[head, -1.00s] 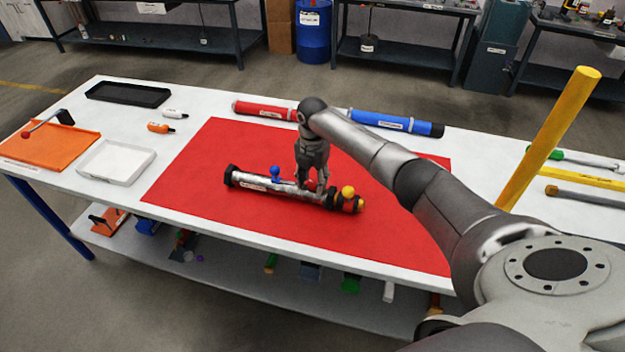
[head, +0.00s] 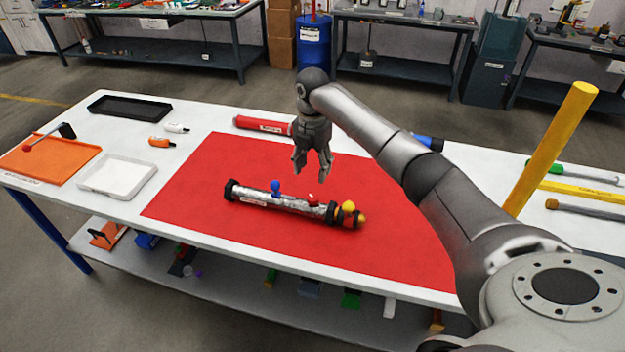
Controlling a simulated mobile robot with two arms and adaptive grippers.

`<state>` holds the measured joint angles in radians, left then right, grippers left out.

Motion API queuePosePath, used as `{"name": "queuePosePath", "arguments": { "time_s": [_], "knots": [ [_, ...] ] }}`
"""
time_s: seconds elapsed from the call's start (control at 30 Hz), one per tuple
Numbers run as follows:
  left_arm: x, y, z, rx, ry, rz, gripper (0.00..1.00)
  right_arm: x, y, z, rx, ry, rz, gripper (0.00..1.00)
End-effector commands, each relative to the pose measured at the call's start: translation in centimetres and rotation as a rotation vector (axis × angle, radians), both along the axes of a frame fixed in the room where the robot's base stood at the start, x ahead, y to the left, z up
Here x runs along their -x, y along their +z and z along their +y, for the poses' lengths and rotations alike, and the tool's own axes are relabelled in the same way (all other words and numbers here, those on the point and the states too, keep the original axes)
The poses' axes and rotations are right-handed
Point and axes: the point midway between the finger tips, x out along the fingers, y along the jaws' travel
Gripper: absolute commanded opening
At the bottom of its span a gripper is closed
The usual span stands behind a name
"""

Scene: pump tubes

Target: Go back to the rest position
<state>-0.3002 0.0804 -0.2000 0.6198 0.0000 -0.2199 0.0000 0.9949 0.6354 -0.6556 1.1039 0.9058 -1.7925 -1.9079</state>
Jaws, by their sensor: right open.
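My right gripper (head: 312,172) is open and empty. It hangs pointing down above the red mat (head: 240,160), over and a little behind the silver pump tube. The silver pump tube (head: 255,196) lies on the mat with a black cap at its left end. It carries a blue knob (head: 275,186), a small red knob (head: 313,200) and yellow parts (head: 348,209) at its right end. A gap shows between the fingertips and the tube. My left gripper is not in view.
A red tube (head: 262,125) and a blue tube (head: 430,142), partly hidden by my arm, lie behind the mat. White (head: 118,178), orange (head: 45,162) and black (head: 130,107) trays stand at left. A yellow post (head: 548,150) rises at right, near my arm.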

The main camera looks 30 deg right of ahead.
Motion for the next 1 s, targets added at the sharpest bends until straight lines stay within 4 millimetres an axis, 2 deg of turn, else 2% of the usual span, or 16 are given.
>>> {"name": "queuePosePath", "arguments": {
  "time_s": [0.2, 0.73, 0.87, 1.0],
  "knots": [
    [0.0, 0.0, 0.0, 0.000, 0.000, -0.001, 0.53, 0.0, 1.3, 0.0, 0.000, 0.001, 0.000, 0.51],
    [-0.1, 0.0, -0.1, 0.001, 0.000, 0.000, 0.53, 0.1, 1.0, 0.2, 0.000, -0.001, 0.001, 0.51],
    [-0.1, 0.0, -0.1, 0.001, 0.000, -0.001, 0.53, 0.9, -1.3, 2.0, 0.007, -0.030, 0.005, 0.51],
    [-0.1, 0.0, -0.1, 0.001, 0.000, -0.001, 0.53, 3.3, -5.9, 6.1, 0.013, -0.118, -0.004, 0.51]
  ]
}}
